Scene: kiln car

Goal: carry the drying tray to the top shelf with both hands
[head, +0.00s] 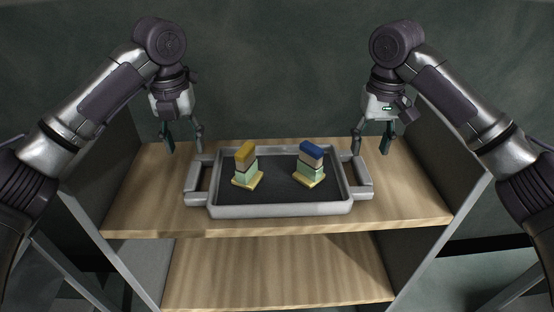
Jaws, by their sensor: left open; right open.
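The drying tray (280,210) is grey with a dark floor and a loop handle at each end. It rests level on the wooden upper shelf (410,200). My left gripper (184,150) is open and empty, above and behind the left handle (196,183). My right gripper (371,151) is open and empty, above and behind the right handle (358,176). Neither gripper visibly touches the tray.
A lower wooden shelf (275,275) lies beneath, with its visible part bare. Grey side panels (128,272) bound the shelving. A dark green wall (280,70) stands behind. Bare board shows on both sides of the tray.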

